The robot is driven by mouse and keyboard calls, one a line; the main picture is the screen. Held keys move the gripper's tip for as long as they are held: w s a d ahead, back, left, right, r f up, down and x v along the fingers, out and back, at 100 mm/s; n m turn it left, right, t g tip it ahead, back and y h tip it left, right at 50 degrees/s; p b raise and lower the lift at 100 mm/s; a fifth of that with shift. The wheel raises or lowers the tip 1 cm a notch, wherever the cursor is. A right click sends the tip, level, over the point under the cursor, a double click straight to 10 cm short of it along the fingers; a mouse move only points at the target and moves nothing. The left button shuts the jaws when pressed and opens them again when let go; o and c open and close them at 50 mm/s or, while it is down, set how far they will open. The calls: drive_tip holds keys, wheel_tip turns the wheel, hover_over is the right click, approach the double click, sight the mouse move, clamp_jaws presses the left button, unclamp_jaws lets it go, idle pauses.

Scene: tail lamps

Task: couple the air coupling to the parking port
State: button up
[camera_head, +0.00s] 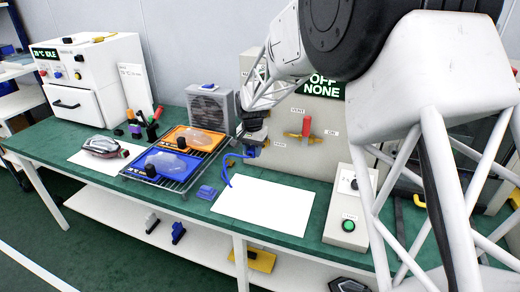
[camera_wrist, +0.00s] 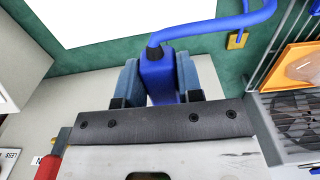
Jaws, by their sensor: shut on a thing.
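My gripper (camera_wrist: 158,80) is shut on the blue air coupling (camera_wrist: 158,72), which sits between its two blue-grey fingers in the wrist view. A blue hose (camera_wrist: 220,27) runs from the coupling towards the upper right. In the head view my gripper (camera_head: 254,140) is close to the front of the grey panel (camera_head: 300,120), left of the red valve lever (camera_head: 306,127) and its VENT, ON and PARK labels. The hose (camera_head: 226,172) hangs down to the bench there. The parking port is not clearly visible; I cannot tell whether the coupling touches it.
The panel display (camera_head: 323,86) reads OFF NONE. A white sheet (camera_head: 262,206) lies clear on the green bench. A wire rack (camera_head: 150,178) with orange and blue trays is on the left, a fan box (camera_head: 208,105) behind it. A green-button box (camera_head: 350,210) stands right.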

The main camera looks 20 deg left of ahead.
drive_tip(key=shift+f, duration=1.65)
drive_tip(key=shift+w, duration=2.55)
idle(1.6)
drive_tip(key=o, duration=1.1)
drive_tip(key=shift+r, duration=0.1)
drive_tip(key=shift+r, duration=3.8)
